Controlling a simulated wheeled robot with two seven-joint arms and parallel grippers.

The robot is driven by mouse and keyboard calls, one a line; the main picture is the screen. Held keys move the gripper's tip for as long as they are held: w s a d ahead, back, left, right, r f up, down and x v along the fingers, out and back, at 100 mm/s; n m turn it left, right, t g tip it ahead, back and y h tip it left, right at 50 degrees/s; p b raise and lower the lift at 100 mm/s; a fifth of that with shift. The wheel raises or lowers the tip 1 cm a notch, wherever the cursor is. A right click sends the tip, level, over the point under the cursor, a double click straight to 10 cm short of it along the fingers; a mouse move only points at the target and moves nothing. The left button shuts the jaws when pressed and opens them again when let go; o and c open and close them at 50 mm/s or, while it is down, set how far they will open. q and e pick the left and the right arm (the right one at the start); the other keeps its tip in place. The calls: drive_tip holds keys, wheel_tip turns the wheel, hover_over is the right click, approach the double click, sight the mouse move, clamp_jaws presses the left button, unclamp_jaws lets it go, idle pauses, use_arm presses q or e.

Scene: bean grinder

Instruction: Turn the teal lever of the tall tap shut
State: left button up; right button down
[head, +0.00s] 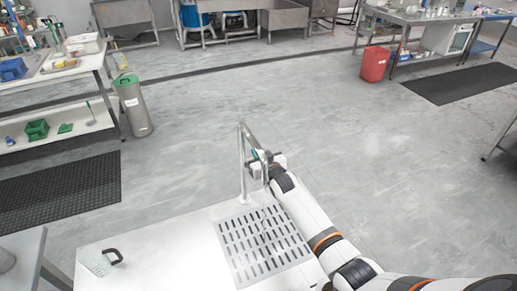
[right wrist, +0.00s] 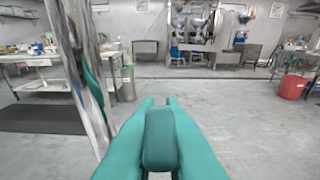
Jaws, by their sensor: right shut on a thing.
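The tall chrome tap (head: 242,165) stands upright at the back edge of the white counter, its spout bending over to the right. Its teal lever (head: 255,154) shows only as a small patch in the head view, partly hidden by my right gripper (head: 266,160). In the right wrist view a teal block (right wrist: 160,140), which looks like the lever, sits between the two teal fingers of my right gripper (right wrist: 160,102). The gripper is shut on it. The chrome pipe stands close on the left there. My left gripper is not in view.
A slotted metal drain grate (head: 262,243) lies below the spout; a faint vertical streak above it may be water. A clear jug with a black handle (head: 100,263) is at the counter's left. A grey bin with a green lid (head: 134,105) and a red bin (head: 375,63) stand farther off.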

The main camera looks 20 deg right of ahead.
idle(0.3)
drive_tip(key=c, duration=1.5)
unclamp_jaws()
drive_tip(key=shift+c, duration=0.2)
drive_tip(key=s+r+b, duration=0.1)
drive_tip(key=s+b, duration=0.1)
drive_tip(key=s, duration=1.4)
drive_tip(key=shift+s+d, duration=0.3)
drive_tip(key=shift+s, duration=0.05)
drive_tip(key=shift+r, duration=0.1)
